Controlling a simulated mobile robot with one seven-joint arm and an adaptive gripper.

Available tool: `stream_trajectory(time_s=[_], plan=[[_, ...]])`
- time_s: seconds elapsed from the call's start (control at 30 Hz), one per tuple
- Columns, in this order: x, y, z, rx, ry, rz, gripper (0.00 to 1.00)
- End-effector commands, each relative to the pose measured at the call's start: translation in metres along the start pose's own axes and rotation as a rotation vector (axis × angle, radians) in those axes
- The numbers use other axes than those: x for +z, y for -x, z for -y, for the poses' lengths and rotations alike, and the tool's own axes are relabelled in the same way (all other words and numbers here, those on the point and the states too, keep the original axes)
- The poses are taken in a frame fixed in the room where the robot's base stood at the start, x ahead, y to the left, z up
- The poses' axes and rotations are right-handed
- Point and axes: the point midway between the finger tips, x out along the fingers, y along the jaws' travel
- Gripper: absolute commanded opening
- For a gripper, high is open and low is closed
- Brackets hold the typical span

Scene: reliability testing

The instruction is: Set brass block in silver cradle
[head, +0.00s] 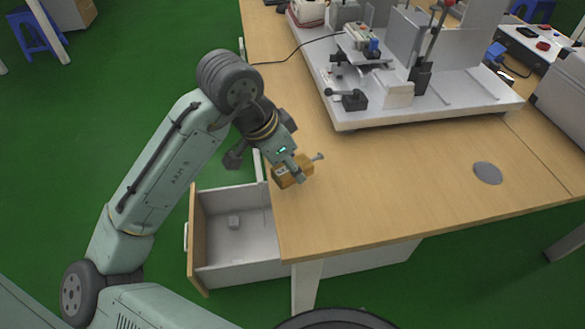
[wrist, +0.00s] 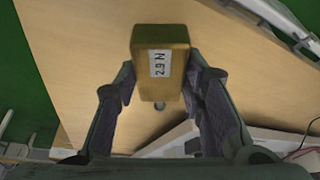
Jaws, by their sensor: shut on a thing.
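The brass block (head: 287,174) is a yellow-brown box with a white label. The label reads "2.9 N" in the wrist view (wrist: 160,38). My gripper (head: 301,168) is shut on the block, with one finger on each side of it in the wrist view. The block is over the left edge area of the wooden table, near the open drawer; its exact height above the top is hard to tell. I cannot clearly make out a silver cradle; it may be among the parts on the white platform.
A white platform (head: 440,113) with test fixtures, levers and a black clamp (head: 352,99) stands at the back. A grey disc (head: 488,173) lies flat at right. The front tabletop is clear.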

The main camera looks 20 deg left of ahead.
Motion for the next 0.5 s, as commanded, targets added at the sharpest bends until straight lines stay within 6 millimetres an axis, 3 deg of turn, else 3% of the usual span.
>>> stream_trajectory(time_s=[0.13,0.33,0.5], plan=[[-0.006,-0.005,0.004,-0.002,0.002,0.001,0.00],[0.004,-0.028,0.004,0.000,0.003,0.001,0.00],[0.006,-0.036,0.004,-0.002,0.000,-0.001,0.00]])
